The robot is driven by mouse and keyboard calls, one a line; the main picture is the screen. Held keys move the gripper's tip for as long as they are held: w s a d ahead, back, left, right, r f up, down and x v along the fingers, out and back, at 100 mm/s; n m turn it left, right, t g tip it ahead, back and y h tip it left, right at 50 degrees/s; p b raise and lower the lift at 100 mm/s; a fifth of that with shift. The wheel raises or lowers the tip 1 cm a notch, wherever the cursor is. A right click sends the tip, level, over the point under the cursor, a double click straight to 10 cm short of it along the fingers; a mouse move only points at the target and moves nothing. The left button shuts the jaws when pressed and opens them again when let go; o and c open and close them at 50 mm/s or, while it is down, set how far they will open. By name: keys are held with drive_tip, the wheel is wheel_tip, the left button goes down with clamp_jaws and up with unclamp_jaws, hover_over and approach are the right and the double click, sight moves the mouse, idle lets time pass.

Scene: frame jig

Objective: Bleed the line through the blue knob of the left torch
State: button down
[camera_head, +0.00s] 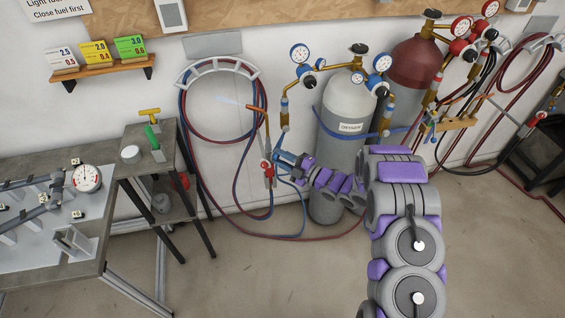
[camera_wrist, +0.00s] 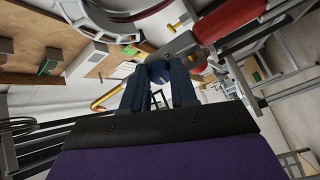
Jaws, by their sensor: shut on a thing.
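The left torch (camera_head: 267,143) hangs upright below the hose hanger, with a brass neck bent to the left and a red knob (camera_head: 265,167) low on its left side. A pale bluish streak (camera_head: 232,102), like a flame, extends left from its tip. My gripper (camera_head: 279,160) reaches the torch from the right at valve height. In the wrist view my gripper (camera_wrist: 160,84) has its fingers closed around the blue knob (camera_wrist: 157,71). The brass neck (camera_wrist: 109,98) shows left of the fingers there. The fingers hide part of the knob, and its turn cannot be told.
An oxygen cylinder (camera_head: 345,105) and a maroon cylinder (camera_head: 416,66) with gauges stand behind my arm. Red and blue hoses (camera_head: 192,150) loop from the hanger (camera_head: 218,67). A workbench (camera_head: 85,255) and a small side table (camera_head: 135,135) stand left. Open floor lies in front.

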drive_tip(key=shift+f+n+b, duration=0.1)
drive_tip(key=shift+n+b, duration=0.75)
drive_tip(key=shift+n, duration=0.15)
drive_tip(key=c, duration=0.9)
unclamp_jaws()
drive_tip(key=shift+o, duration=0.2)
drive_tip(key=p+v, duration=0.2)
drive_tip(key=v, duration=1.5)
drive_tip(key=shift+d, duration=0.2)
